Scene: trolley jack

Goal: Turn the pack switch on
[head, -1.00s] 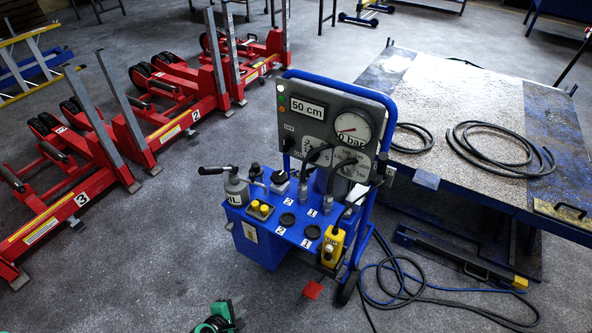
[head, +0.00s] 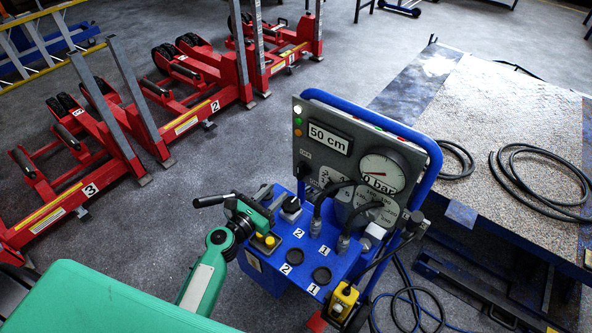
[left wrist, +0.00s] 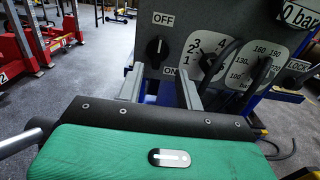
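The pack switch (left wrist: 157,47) is a black rotary knob on the grey panel, with OFF above it and ON below. Its pale mark looks upright, towards OFF. In the head view the switch (head: 304,169) is small, at the panel's lower left. My left gripper (head: 268,204) is in front of the panel's left part, above the blue cart (head: 318,262). In the left wrist view my left gripper (left wrist: 160,88) has its two fingers apart with nothing between them. The knob is beyond the fingertips, slightly above them, and not touched. My right gripper is out of view.
The panel also carries a 50 cm display (head: 329,138), a pressure gauge (head: 382,172) and number dials. Black hoses and a yellow pendant (head: 342,302) are on the cart's right. Red jacks (head: 75,195) stand at left.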

